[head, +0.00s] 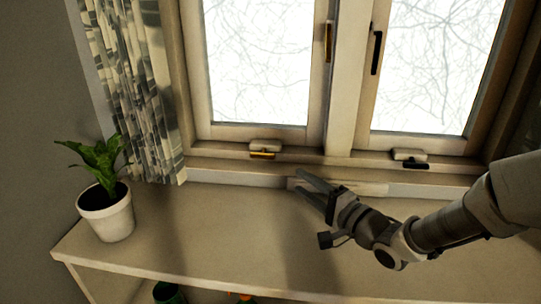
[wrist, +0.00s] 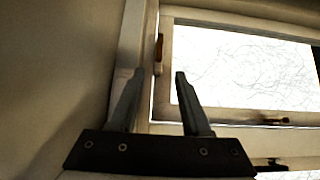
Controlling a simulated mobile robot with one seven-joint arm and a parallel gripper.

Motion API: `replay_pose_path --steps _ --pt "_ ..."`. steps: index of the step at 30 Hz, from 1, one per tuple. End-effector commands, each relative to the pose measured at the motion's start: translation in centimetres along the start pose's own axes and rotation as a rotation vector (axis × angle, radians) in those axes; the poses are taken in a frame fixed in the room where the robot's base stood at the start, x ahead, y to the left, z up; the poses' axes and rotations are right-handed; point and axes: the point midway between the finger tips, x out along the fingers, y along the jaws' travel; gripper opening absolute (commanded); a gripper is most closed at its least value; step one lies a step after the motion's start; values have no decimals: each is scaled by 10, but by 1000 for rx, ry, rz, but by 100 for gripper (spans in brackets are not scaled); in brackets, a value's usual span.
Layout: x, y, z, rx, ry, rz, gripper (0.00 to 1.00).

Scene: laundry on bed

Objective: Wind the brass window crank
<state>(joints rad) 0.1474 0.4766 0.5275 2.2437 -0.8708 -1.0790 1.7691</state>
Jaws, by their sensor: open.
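The brass window crank (head: 263,154) sits in a pale housing at the bottom of the left window frame in the head view. Its bar lies roughly level along the frame. My gripper (head: 303,183) is open and empty, in front of the sill, to the right of the crank and lower in the picture, apart from it. In the wrist view the two fingers of my gripper (wrist: 159,75) stand apart with nothing between them. A small brownish fitting (wrist: 275,121) shows on a window frame there; I cannot tell for sure whether it is the brass crank.
A black crank (head: 415,163) sits under the right window. A brass handle (head: 328,42) and a black handle (head: 376,52) are higher up. A potted plant (head: 106,215) and a curtain (head: 130,85) stand left. The shelf top (head: 215,230) between plant and arm is clear.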

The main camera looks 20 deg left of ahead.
Motion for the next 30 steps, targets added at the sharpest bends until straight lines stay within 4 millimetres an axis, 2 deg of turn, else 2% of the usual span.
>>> replay_pose_path --steps 18,24,30 --pt "124 3 0 -4 0 0 48" --pt "151 2 0 -3 1 0 48" --pt "163 1 -1 -3 3 1 48"
